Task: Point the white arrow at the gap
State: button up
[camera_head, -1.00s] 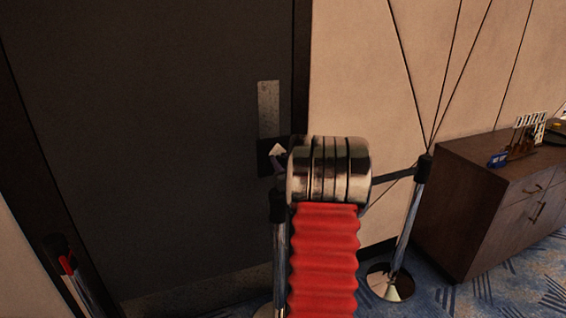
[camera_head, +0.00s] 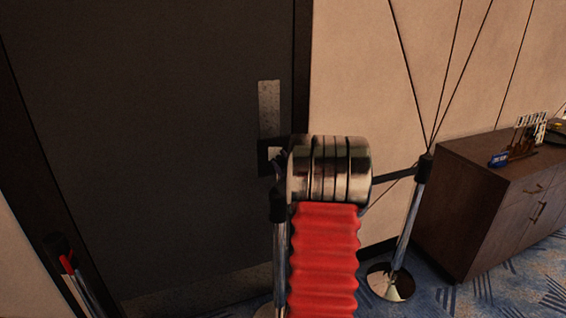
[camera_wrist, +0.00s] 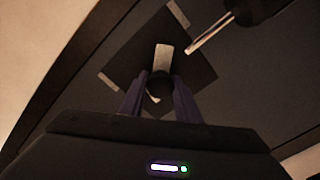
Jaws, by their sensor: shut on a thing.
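A dark square sign plate (camera_head: 264,148) stands at the top of the middle post (camera_head: 279,235), partly hidden behind my arm. The white arrow (camera_wrist: 162,60) shows on the plate in the wrist view as a pale shape, running from near the knob toward the top of the picture. Its head is hard to make out. My gripper (camera_wrist: 158,86) has its two purple fingers shut on a dark round knob (camera_wrist: 159,90) below the arrow. In the head view my arm hides most of the gripper. The gap lies between the left post (camera_head: 60,250) and the middle post.
A dark belt (camera_head: 393,175) runs from behind my arm to the right post (camera_head: 403,240). A dark door (camera_head: 150,140) with a metal plate (camera_head: 269,108) stands behind the gap. A brown cabinet (camera_head: 480,205) is at the right. A dark-topped chrome rod (camera_wrist: 210,33) shows at the wrist view's upper right.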

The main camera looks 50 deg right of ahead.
jog(key=n, duration=0.5)
jog(key=shift+f+n, duration=0.25)
jog(key=shift+n, duration=0.05)
jog(key=shift+a+f+n, duration=0.1)
jog(key=shift+f+n, duration=0.05)
jog(key=shift+n, duration=1.95)
jog(key=shift+f, duration=0.1)
jog(key=o, duration=1)
jog(key=shift+r, duration=0.25)
jog(key=shift+s, duration=0.1)
jog(key=v, duration=1.3)
jog(key=shift+s+a, duration=0.15)
jog(key=shift+s, duration=0.1)
